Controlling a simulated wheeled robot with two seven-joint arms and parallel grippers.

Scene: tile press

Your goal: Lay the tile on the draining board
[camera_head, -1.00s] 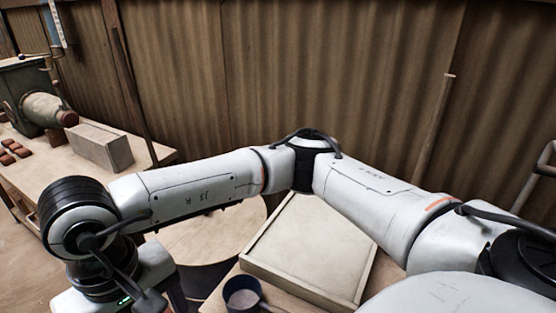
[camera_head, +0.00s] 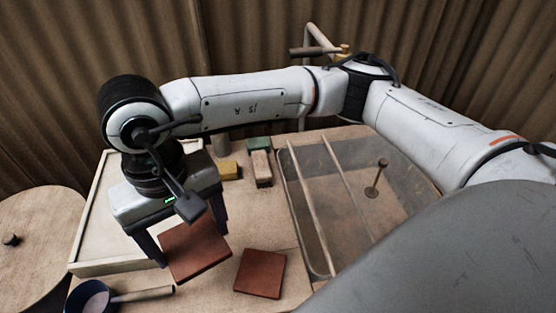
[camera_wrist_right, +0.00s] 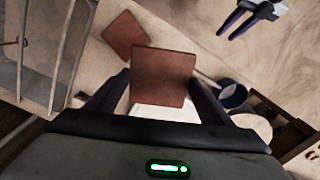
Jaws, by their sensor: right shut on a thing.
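My right gripper (camera_head: 192,248) is shut on a square red-brown tile (camera_head: 200,252). It holds the tile by two opposite edges; the tile (camera_wrist_right: 163,78) also shows between the fingers in the wrist view. The tile overlaps the right edge of a pale board with a raised wooden rim (camera_head: 88,207); I cannot tell how high above it. A second red-brown tile (camera_head: 259,274) lies flat on the worktop to the right, and also shows in the wrist view (camera_wrist_right: 126,35). My left gripper (camera_wrist_right: 240,27) shows empty at the top of the wrist view, fingers slightly apart.
A clear tub (camera_head: 299,215) with two rods across it stands right of the tiles. A dark blue pan (camera_head: 90,299) with a wooden handle is at the front left. A round wooden table (camera_head: 35,222) is at left.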

